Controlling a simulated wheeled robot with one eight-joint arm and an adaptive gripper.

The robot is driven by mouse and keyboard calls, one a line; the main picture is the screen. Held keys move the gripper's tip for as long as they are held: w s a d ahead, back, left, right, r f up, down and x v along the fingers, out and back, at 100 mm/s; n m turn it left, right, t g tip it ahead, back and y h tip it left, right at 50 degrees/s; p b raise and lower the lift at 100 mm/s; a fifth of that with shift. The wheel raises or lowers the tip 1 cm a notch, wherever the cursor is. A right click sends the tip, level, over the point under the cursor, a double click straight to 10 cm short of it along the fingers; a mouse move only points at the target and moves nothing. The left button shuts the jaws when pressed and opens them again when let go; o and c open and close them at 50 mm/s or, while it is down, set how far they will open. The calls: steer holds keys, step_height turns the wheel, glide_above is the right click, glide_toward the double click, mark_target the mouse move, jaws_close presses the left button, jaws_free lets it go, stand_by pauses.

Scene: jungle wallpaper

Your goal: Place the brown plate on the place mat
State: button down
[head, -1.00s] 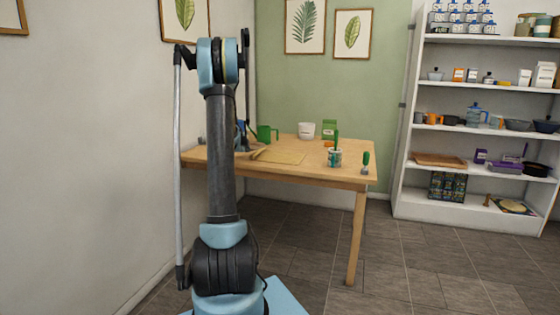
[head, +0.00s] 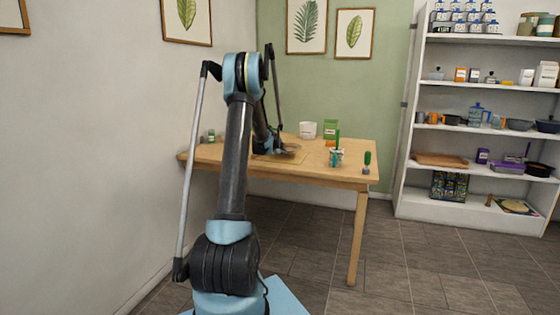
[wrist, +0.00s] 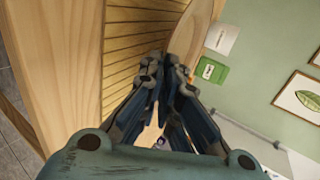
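The brown plate (wrist: 200,30) shows at a steep angle at the top of the wrist view, its near rim between my fingertips. My gripper (wrist: 167,70) appears shut on that rim. In the head view my gripper (head: 278,151) is low over the table, and the plate (head: 292,149) is small and partly hidden by it. The place mat (head: 301,159) is a pale wooden rectangle near the table's front edge, partly covered by my gripper and the plate. Whether the plate touches the mat I cannot tell.
The wooden table (head: 340,174) also holds a white pot (head: 308,130), a green box (head: 330,129), a utensil cup (head: 335,158) and a green-handled tool (head: 367,162) on the right. Small jars (head: 211,136) stand at the left. A stocked white shelf (head: 475,145) is at the right.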

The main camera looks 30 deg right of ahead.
mark_target(281, 162)
steer(key=shift+f, duration=2)
steer(key=c, duration=2.1)
jaws_free()
steer(key=shift+s+a, duration=0.1)
